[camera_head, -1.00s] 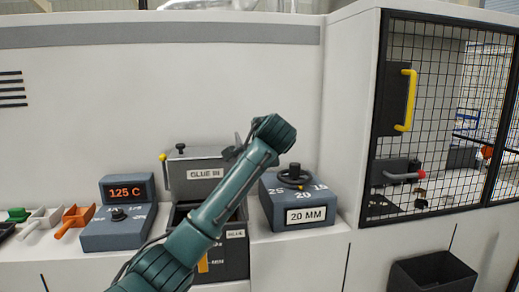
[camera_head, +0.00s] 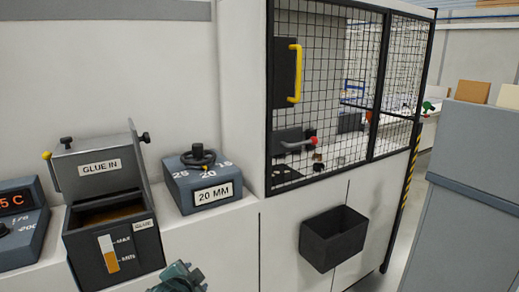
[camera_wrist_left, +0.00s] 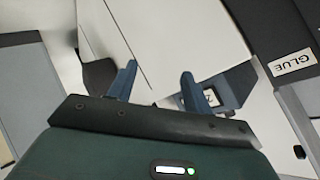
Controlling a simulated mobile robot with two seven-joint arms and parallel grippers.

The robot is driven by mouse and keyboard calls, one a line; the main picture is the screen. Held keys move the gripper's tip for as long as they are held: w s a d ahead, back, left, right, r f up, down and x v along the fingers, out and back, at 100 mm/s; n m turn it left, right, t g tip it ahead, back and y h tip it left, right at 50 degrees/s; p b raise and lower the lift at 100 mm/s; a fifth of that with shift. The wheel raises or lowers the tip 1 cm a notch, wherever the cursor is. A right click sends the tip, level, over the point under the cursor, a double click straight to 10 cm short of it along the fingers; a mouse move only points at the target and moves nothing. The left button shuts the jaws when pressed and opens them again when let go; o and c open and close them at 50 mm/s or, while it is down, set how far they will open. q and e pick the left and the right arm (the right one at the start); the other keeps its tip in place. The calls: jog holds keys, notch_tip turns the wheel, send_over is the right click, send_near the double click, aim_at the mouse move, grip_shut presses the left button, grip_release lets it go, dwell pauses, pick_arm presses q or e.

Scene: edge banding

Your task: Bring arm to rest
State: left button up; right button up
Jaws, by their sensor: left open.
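A teal part of my arm (camera_head: 180,278) shows at the bottom edge of the head view, below the glue box and the 20 MM dial box; the rest of the arm is out of frame. In the left wrist view my left gripper (camera_wrist_left: 158,80) has its two blue fingers apart with nothing between them. The dark glue box with its GLUE label (camera_wrist_left: 293,62) is at the upper right of that view, apart from the fingers. My right gripper is in neither view.
The glue box (camera_head: 113,258) stands with its lid raised, next to the 20 MM dial box (camera_head: 180,190). A temperature box (camera_head: 25,245) is at the left edge. A black bin (camera_head: 333,238) hangs below the mesh guard (camera_head: 340,90). A grey cabinet (camera_head: 465,200) stands at right.

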pick_arm(q)
jog(key=s+d+f+n+h, duration=0.2)
jog(key=s+f+n, duration=0.1)
jog(key=s+f, duration=0.7)
jog(key=s, duration=0.4)
jog(key=shift+g, duration=0.4)
jog(key=s+n, duration=0.1)
jog(key=s, duration=0.3)
jog(key=s+f+n, duration=0.1)
jog(key=s, duration=0.4)
jog(key=s+f+n+h, duration=0.1)
jog(key=s+n, duration=0.1)
jog(key=s, duration=0.3)
jog(key=shift+s+a+f, duration=0.1)
jog(key=shift+s+f, duration=0.05)
jog(key=shift+s, duration=0.1)
